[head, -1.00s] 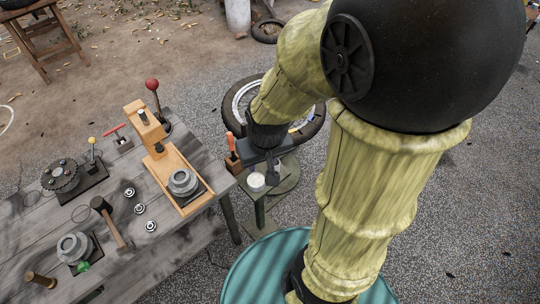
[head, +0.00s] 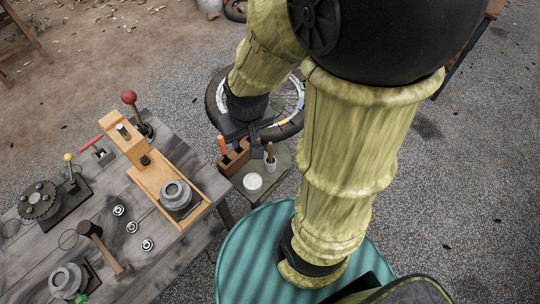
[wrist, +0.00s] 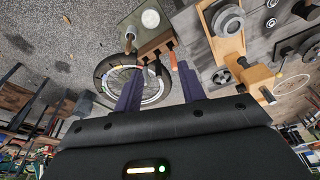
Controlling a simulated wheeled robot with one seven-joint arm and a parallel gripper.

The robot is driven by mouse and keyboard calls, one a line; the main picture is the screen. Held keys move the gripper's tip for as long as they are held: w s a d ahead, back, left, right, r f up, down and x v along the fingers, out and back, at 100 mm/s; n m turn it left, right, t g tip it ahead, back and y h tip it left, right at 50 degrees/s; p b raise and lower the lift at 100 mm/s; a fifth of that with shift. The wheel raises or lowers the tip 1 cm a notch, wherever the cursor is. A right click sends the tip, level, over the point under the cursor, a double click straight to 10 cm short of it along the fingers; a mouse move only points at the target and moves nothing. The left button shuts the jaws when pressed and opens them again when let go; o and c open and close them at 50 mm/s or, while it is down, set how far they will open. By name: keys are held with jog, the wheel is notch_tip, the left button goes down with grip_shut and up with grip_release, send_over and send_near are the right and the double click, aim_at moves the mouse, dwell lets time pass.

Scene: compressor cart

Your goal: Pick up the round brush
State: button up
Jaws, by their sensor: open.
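An upright item with a brown handle and a pale grey lower part, which looks like the round brush (head: 270,158), stands at the right side of a small greenish stand (head: 281,178). In the wrist view the likely brush (wrist: 130,38) shows small near the top, beyond the fingers; whether it sits in a cup I cannot tell. My gripper (head: 257,136) is just behind and above the stand in the head view. In the wrist view my gripper (wrist: 160,88) has its two fingers spread apart, with nothing held between them.
A wooden block (head: 236,158) with an orange-handled tool (head: 221,146) and a white round tin (head: 252,181) share the stand. A wheel (head: 292,105) lies behind. The workbench (head: 150,258) at left carries a wooden fixture (head: 163,184), a hammer (head: 104,250) and metal parts.

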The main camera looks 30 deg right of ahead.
jog(key=d+f+m+g+y+b, duration=0.1)
jog(key=d+f+m+y+b, duration=0.3)
jog(key=f, duration=0.3)
jog(key=d+f+m+g+y+b, duration=0.1)
jog(key=d+f+m+y+b, duration=0.15)
jog(key=f+m+b, duration=0.35)
jog(key=d+f+m+g+y+b, duration=0.1)
jog(key=d+f+m+y+b, duration=0.25)
jog(key=f, duration=0.55)
jog(key=d+f+m+t+y+b, duration=0.1)
jog(key=d+f+m+t+b, duration=0.2)
jog(key=d+m+t, duration=0.3)
jog(key=d+f+m+t+y+b, duration=0.1)
jog(key=d+f+m+t+b, duration=0.3)
jog(key=d+m+t, duration=0.3)
jog(key=d+m+b, duration=0.1)
jog(key=d, duration=0.1)
jog(key=shift+d+f+t, duration=0.25)
jog(key=shift+d+t, duration=0.05)
jog(key=shift+d, duration=0.1)
jog(key=p+x, duration=0.1)
jog(key=x, duration=1.1)
jog(key=shift+a, duration=0.15)
